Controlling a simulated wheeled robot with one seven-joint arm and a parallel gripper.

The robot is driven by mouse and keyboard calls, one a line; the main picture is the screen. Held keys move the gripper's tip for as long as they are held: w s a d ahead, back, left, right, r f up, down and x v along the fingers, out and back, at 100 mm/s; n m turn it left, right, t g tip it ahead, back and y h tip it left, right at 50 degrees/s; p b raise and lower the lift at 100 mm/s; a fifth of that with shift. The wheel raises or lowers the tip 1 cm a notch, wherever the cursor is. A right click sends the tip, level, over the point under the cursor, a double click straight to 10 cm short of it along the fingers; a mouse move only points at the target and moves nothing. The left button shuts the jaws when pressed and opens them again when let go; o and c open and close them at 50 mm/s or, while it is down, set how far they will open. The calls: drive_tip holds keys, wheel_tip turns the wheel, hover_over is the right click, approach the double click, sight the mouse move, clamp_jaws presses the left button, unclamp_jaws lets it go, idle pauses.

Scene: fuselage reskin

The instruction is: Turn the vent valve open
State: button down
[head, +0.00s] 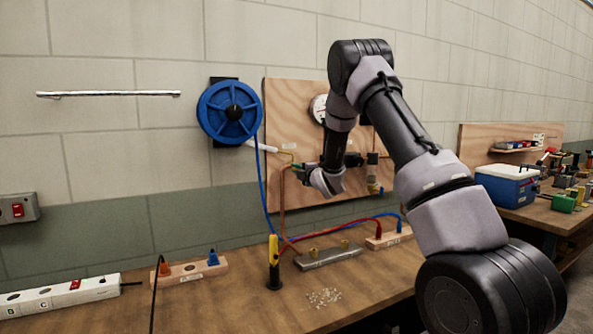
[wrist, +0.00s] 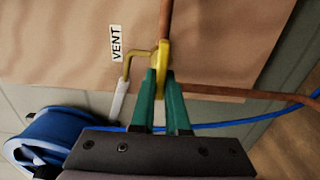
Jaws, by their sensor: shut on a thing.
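The vent valve (wrist: 163,55) shows in the wrist view as a yellow part at the junction of copper pipes on a plywood board. A white "VENT" label (wrist: 117,43) is beside it. A thin brass tube (wrist: 132,56) bends from the valve into a white sleeve (wrist: 119,100). My gripper (wrist: 160,80) has green fingers shut on the yellow part of the valve, one on each side. In the head view my gripper (head: 299,171) is at the left part of the board (head: 284,100). The fingers hide part of the valve, and its exact turn angle is unclear.
A blue hose reel (head: 229,112) hangs on the wall left of the board. Blue hose (head: 263,190) and red hose (head: 330,228) run to the bench. A yellow-and-black tool (head: 273,262), a grey block (head: 328,257) and a power strip (head: 60,297) stand on the bench.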

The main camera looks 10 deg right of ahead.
drive_tip(key=shift+f, duration=0.1)
drive_tip(key=c, duration=0.9)
unclamp_jaws()
drive_tip(key=v, duration=1.1)
